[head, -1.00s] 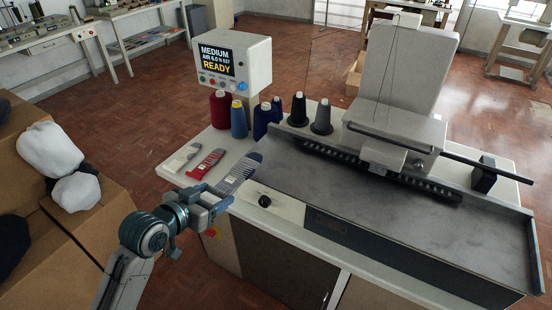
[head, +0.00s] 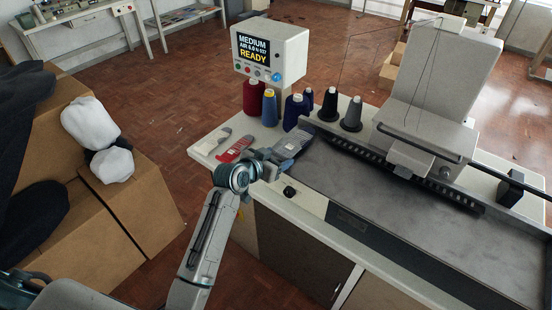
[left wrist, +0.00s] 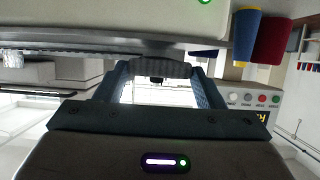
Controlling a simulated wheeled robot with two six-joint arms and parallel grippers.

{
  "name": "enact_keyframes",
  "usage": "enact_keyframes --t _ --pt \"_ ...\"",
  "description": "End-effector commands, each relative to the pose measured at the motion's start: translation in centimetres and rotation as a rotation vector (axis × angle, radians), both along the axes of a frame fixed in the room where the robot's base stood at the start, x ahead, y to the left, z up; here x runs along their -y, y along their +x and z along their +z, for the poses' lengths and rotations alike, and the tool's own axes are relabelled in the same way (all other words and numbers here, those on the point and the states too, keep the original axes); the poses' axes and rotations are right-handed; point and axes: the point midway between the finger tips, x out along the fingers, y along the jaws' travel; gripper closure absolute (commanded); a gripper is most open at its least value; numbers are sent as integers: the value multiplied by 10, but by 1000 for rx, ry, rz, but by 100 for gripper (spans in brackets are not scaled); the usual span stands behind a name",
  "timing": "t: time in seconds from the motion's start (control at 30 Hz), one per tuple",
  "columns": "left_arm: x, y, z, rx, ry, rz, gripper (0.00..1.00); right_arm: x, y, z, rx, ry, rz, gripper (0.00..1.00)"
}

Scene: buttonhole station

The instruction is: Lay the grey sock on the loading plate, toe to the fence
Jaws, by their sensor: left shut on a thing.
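The grey sock (head: 292,145) lies at the left end of the machine table, beside the red sock. My left gripper (head: 274,158) is at its near end and partly covers it. In the left wrist view, a dark grey band of sock (left wrist: 160,69) spans the space between the two fingers (left wrist: 160,85), and the gripper is shut on it. The loading plate (head: 400,205) is the bare grey metal surface to the right of the gripper. A dark toothed strip (head: 400,170) runs along its back. The sock's toe direction is unclear. My right gripper is not in view.
A red sock (head: 236,150) and a pale sock (head: 214,143) lie to the left. Thread cones (head: 295,110) and the display box (head: 268,50) stand behind. The sewing head (head: 420,140) overhangs the plate's back.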

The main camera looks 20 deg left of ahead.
Motion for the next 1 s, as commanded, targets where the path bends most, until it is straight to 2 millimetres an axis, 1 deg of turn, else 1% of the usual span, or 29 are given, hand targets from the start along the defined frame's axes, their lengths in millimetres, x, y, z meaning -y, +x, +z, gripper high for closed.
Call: enact_keyframes --t 0.03,0.13,0.5,0.53,0.6,0.63,0.87,0.97,1.0 --pt "0 0 -4 -3 -2 0 59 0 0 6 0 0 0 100" --pt "0 0 -13 1 -1 1 59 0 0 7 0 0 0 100" --pt "0 0 -19 1 -1 0 59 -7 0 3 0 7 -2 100" --pt "0 0 -18 1 -1 0 34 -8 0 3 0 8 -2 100" --pt "0 0 -18 1 -1 0 20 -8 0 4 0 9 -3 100" --pt "0 0 -18 1 -1 0 16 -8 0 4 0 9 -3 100" --pt "0 0 -17 1 0 1 16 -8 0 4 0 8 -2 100" --pt "0 0 -13 2 0 1 16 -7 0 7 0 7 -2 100" --pt "-1 -2 -14 2 1 1 16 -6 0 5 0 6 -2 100"
